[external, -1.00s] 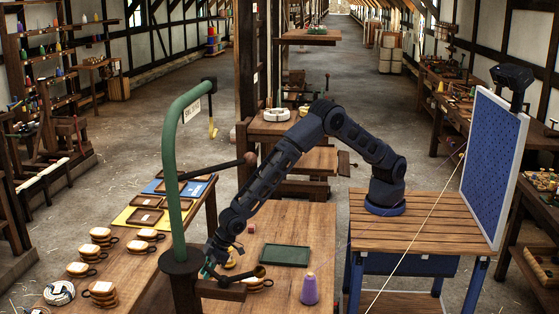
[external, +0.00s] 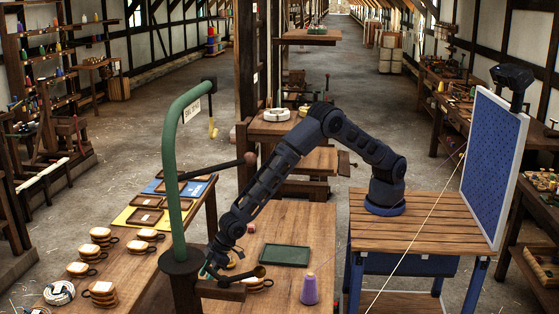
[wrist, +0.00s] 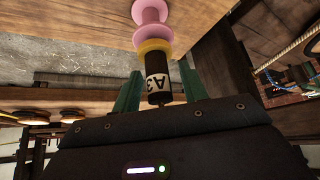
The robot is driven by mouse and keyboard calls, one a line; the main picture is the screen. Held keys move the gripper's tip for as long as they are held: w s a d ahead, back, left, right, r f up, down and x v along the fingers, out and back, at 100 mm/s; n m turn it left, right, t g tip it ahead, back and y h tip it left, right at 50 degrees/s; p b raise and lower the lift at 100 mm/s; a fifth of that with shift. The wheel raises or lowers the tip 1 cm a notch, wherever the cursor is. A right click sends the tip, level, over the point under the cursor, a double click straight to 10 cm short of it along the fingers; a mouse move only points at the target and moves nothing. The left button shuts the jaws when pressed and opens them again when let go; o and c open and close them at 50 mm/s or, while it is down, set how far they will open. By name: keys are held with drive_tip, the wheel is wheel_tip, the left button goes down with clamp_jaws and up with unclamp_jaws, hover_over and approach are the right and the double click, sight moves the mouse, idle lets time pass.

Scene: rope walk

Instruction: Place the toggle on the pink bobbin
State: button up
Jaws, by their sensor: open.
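In the wrist view, the pink bobbin (wrist: 151,22) is at the top, beyond my fingertips. Nearer is a dark cylinder with a white "A3" label (wrist: 157,82) and a yellow ring (wrist: 155,46) at its far end; I take the dark piece for the toggle, but cannot be sure. It is between the green fingers of my gripper (wrist: 160,76), which is open with gaps at its sides. In the external view my gripper (external: 209,267) is low over the bench, partly hidden by a dark post. A small pink thing (external: 251,228) is to its right, probably the bobbin.
A green tray (external: 285,255) and a purple cone (external: 310,290) stand on the bench to the right. A green curved pole (external: 170,150) with dark arms stands close to my gripper. Stacked rounds (external: 101,236) and brown trays (external: 145,216) are on the left bench.

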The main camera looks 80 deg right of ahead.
drive_tip(key=v, duration=1.2)
drive_tip(key=d+r+m, duration=0.2)
drive_tip(key=d+r, duration=1.1)
drive_tip(key=d, duration=0.4)
drive_tip(key=s+d+r+m+h, duration=0.1)
drive_tip(key=s+d+r, duration=0.4)
drive_tip(key=d, duration=0.4)
drive_tip(key=s+d+r+m, duration=0.1)
drive_tip(key=s+d+r, duration=0.1)
drive_tip(key=d+r, duration=0.55)
drive_tip(key=s+d+r+m+h, duration=0.1)
drive_tip(key=s+d+r+m, duration=0.15)
drive_tip(key=s+d, duration=1.45)
drive_tip(key=s+d+f+h, duration=0.1)
drive_tip(key=s+d, duration=0.3)
drive_tip(key=s, duration=0.3)
drive_tip(key=s+d, duration=0.5)
drive_tip(key=s, duration=0.3)
drive_tip(key=shift+s+f+m+g+h, duration=0.3)
drive_tip(key=shift+f+m+g+h, duration=0.1)
drive_tip(key=shift+m, duration=0.05)
